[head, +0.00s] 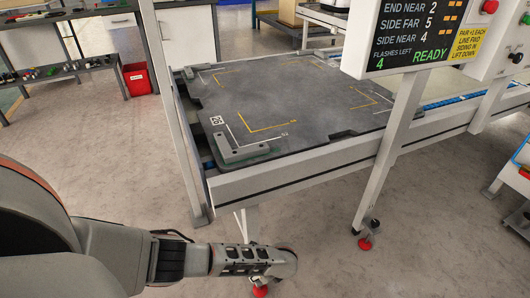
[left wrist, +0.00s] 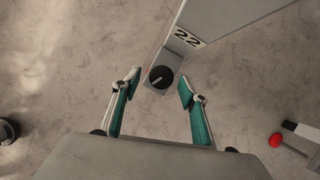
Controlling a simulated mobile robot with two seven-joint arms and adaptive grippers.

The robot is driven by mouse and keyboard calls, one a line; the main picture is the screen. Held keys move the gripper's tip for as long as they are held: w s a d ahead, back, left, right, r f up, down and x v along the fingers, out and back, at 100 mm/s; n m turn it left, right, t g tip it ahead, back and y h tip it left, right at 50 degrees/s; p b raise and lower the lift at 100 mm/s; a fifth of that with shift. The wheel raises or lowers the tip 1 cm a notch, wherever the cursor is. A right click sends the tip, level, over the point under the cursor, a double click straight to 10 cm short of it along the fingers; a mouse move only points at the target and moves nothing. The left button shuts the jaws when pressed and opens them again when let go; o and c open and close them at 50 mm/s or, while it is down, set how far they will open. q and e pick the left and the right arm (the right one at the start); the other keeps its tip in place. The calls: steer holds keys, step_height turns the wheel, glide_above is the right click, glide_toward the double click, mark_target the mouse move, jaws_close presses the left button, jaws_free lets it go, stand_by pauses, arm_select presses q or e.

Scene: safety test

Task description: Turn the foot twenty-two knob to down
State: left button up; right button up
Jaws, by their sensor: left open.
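The foot twenty-two knob (left wrist: 161,77) is a round black knob with a pale pointer line, in the left wrist view. It sits at the end of a grey foot bracket beside a label reading 22 (left wrist: 187,38). My left gripper (left wrist: 157,78) is open, with one finger on each side of the knob. Both fingers look apart from it; the depth gap is hard to judge. In the head view my left arm (head: 240,262) reaches in from the left, below the table frame, and its gripper and the knob are hidden there. My right gripper is not in view.
A grey table with a dark plate (head: 300,100) stands above, with a grey corner block (head: 243,148) on it. A display panel (head: 415,35) reads GREEN-lettered READY. Red-footed legs (head: 365,243) stand on the floor. A red bin (head: 136,79) is at the back left.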

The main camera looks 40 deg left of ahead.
arm_select(q)
steer(key=shift+a+f, duration=0.2)
steer(key=shift+f, duration=0.3)
steer(key=shift+w+r, duration=0.1)
steer(key=shift+w, duration=0.05)
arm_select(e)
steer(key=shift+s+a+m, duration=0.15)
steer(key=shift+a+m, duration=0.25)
arm_select(q)
steer(key=c, duration=1.1)
steer(key=shift+o, duration=0.2)
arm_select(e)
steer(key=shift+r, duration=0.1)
